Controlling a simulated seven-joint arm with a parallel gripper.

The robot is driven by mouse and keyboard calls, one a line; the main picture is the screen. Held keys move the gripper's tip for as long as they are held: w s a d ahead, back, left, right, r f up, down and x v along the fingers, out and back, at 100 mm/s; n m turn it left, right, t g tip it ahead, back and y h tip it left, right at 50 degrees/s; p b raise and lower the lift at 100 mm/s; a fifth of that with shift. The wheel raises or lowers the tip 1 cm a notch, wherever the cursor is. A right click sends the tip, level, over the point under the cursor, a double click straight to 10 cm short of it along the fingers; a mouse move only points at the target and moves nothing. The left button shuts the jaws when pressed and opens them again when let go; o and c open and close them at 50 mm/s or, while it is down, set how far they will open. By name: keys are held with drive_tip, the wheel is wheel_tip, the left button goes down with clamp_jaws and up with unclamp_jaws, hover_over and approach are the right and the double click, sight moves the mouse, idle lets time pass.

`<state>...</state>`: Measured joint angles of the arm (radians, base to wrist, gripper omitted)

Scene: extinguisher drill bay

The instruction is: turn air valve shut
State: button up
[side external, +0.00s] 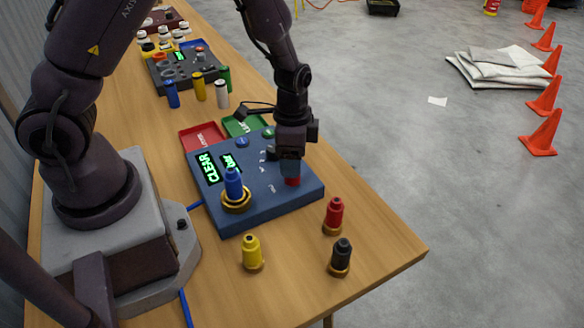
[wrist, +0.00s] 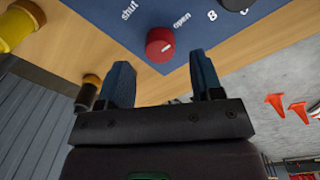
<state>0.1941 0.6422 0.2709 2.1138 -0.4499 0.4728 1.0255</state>
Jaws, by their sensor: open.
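The red air valve knob (wrist: 158,43) sits on the blue panel (wrist: 105,12) in the wrist view, with "shut" and "open" printed beside it. Its short white mark is on the side nearer "open". In the side view the knob (side external: 292,181) shows just under my gripper, partly hidden. My gripper (wrist: 162,82) is open and empty, its two blue fingers spread, with the knob ahead of the gap between them. In the side view my gripper (side external: 291,168) points down over the right part of the panel (side external: 272,214). I cannot tell whether a finger touches the knob.
A blue cylinder (side external: 234,184) stands in a brass ring on the panel, near the lit "CLEAR" display (side external: 209,168). Yellow (side external: 252,251), red (side external: 335,213) and black (side external: 341,254) cylinders stand on the table. Red (side external: 201,137) and green (side external: 243,125) trays lie behind the panel.

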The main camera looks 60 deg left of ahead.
drive_tip(key=shift+d+f, duration=0.1)
drive_tip(key=shift+f, duration=1.6)
drive_tip(key=c, duration=0.9)
